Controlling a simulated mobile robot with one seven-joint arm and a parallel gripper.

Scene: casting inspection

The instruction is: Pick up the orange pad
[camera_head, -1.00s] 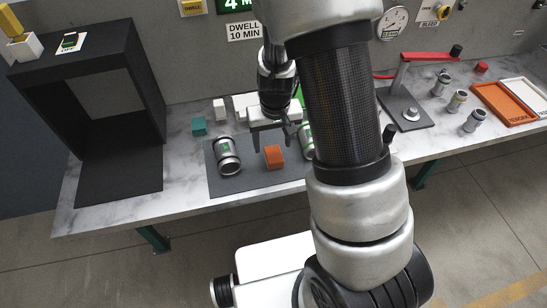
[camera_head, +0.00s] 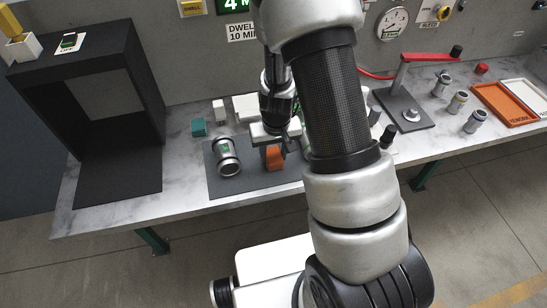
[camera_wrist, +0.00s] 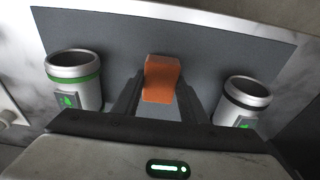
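The orange pad (camera_wrist: 161,79) is a small orange block standing on a dark grey mat. In the head view the pad (camera_head: 274,159) is partly hidden behind my gripper (camera_head: 275,147). In the wrist view my gripper (camera_wrist: 160,92) has its two dark fingers low, one on each side of the pad. The fingers look open, with little gap to the pad's sides; I see no clear grip. The pad still rests on the mat.
A teal block (camera_head: 198,127) is behind. A black box (camera_head: 150,62) stands at left.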

